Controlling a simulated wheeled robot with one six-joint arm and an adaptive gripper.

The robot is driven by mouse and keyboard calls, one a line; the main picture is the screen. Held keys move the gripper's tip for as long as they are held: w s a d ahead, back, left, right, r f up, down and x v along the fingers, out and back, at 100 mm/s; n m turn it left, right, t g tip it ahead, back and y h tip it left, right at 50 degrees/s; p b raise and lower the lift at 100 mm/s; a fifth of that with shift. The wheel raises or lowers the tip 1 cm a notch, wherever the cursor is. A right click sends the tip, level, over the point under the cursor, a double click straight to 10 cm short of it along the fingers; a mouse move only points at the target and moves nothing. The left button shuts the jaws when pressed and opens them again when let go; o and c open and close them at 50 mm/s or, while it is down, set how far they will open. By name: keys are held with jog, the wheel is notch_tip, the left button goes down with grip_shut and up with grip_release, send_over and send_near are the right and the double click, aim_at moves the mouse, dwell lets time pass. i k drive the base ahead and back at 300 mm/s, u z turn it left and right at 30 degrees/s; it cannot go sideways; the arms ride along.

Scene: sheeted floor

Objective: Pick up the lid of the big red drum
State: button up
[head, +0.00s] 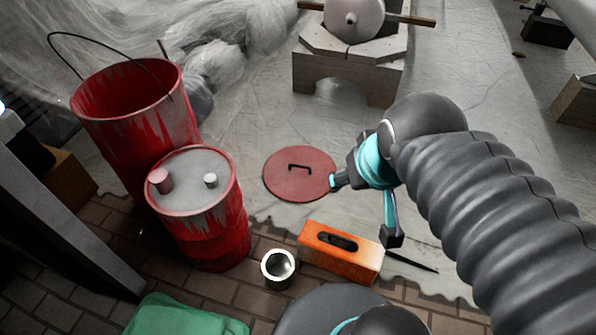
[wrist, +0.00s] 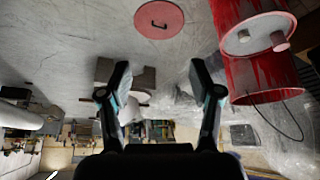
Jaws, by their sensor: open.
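The lid is a flat, dark red disc (head: 285,182) with a small black bar handle. It lies on the sheeted floor right of the drums, and shows at the top of the wrist view (wrist: 150,26). The big red drum (head: 150,150) stands open at the left, paint-streaked, with a thin wire bail. My gripper (head: 363,209) is open and empty, its fingers spread wide. In the head view one fingertip overlaps the lid's right edge; I cannot tell whether they touch. In the wrist view the fingers (wrist: 160,78) frame bare floor and a distant block, with the lid beyond their tips.
A smaller red drum (head: 196,215) with a grey top stands in front of the big one. An orange box (head: 330,262) and a small metal can (head: 277,282) stand in front of the lid. A grindstone on a wooden stand (head: 345,78) is behind. Green cloth (head: 180,318) lies front left.

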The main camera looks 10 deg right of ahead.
aim_at(294, 174)
jog(key=k, duration=1.7)
jog(key=z, duration=1)
jog(key=i, duration=4.5)
jog(key=u, duration=4.1)
